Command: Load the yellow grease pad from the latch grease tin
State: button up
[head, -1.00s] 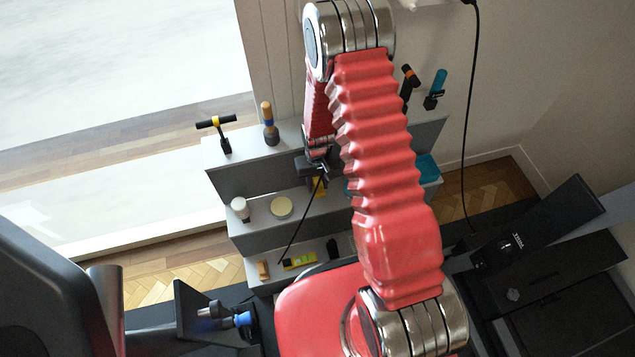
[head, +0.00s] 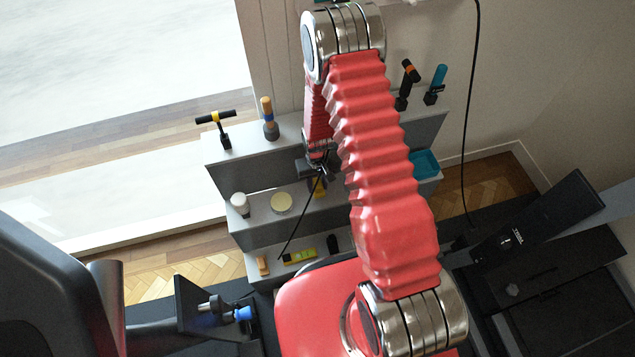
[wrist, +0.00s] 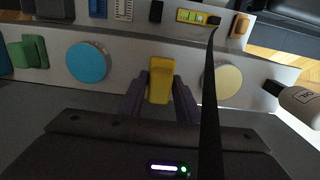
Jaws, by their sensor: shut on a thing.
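My gripper (wrist: 159,98) is shut on the yellow pad (wrist: 159,80), which stands between its two dark fingers in the wrist view. A round tin with a pale cream top (wrist: 222,82) sits on the shelf to the right of the pad, apart from it. A round blue tin (wrist: 88,62) sits to the left. I cannot read a label on either tin. In the head view my gripper (head: 317,178) is over the middle step, right of the cream tin (head: 281,202); the pad shows only as a small yellow patch, and the arm hides the blue tin.
The grey stepped shelf (head: 245,160) holds a white bottle (head: 240,204) left of the cream tin. A yellow-black T-handled tool (head: 220,130) and a wooden-handled tool (head: 269,118) stand on the top step. A yellow level (head: 299,256) lies on the lowest step. A blue tray (head: 425,163) is at right.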

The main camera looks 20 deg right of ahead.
aim_at(318, 192)
jog(key=shift+f, duration=2.95)
jog(key=o, duration=1)
jog(key=shift+o, duration=0.6)
jog(key=shift+o, duration=0.6)
jog(key=shift+r, duration=0.4)
jog(key=c, duration=1.3)
jog(key=shift+r, duration=3)
